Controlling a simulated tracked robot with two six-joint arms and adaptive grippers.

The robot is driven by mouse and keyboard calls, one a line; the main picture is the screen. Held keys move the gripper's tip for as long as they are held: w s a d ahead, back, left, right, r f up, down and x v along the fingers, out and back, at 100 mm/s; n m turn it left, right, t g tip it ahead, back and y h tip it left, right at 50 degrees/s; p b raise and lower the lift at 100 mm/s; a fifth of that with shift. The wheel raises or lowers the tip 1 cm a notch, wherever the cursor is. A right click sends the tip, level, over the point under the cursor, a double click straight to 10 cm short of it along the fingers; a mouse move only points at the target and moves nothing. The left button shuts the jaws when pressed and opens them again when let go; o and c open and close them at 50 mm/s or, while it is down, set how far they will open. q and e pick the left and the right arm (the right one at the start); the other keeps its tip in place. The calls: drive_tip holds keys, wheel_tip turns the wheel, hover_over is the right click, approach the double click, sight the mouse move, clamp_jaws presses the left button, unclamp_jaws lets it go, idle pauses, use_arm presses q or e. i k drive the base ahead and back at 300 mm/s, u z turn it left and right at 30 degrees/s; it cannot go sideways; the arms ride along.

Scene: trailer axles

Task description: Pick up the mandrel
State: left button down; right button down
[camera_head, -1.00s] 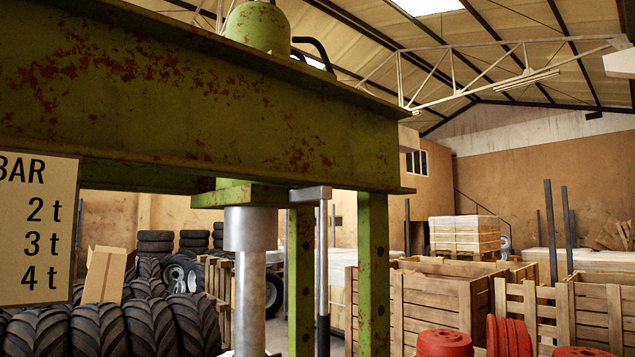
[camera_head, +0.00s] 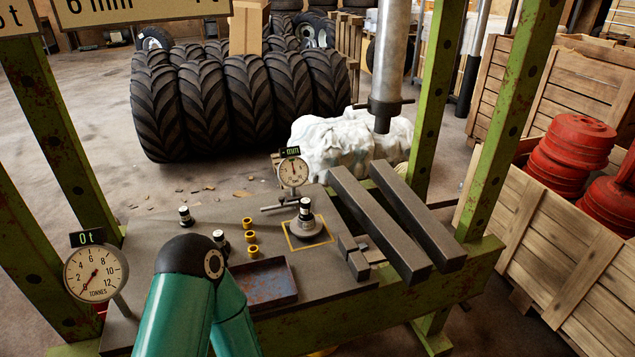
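No part in view is clearly marked as the mandrel. The likeliest candidates are short silver-and-black cylindrical pieces on the press bench (camera_head: 150,240). One stepped piece (camera_head: 305,222) stands upright on a round base inside a yellow square outline. A smaller piece (camera_head: 185,217) stands at the bench's back left, and another (camera_head: 220,240) stands partly hidden behind my teal arm. Several small yellow rings (camera_head: 252,237) stand between them. My teal arm fills the front middle, bent at a dark joint. Neither of my grippers shows.
A dial gauge (camera_head: 293,172) stands behind the square. A shallow dark tray (camera_head: 262,284) lies at the front. Green posts (camera_head: 510,120) frame the bench. A load dial (camera_head: 96,274) is at left.

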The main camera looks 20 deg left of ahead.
sight(306, 213)
drive_tip(key=u, duration=1.55)
drive_tip(key=i, duration=0.1)
drive_tip(key=z, duration=2.85)
drive_tip(key=i, duration=1.65)
drive_tip(key=u, duration=1.65)
drive_tip(key=i, duration=0.1)
drive_tip(key=u, duration=2.05)
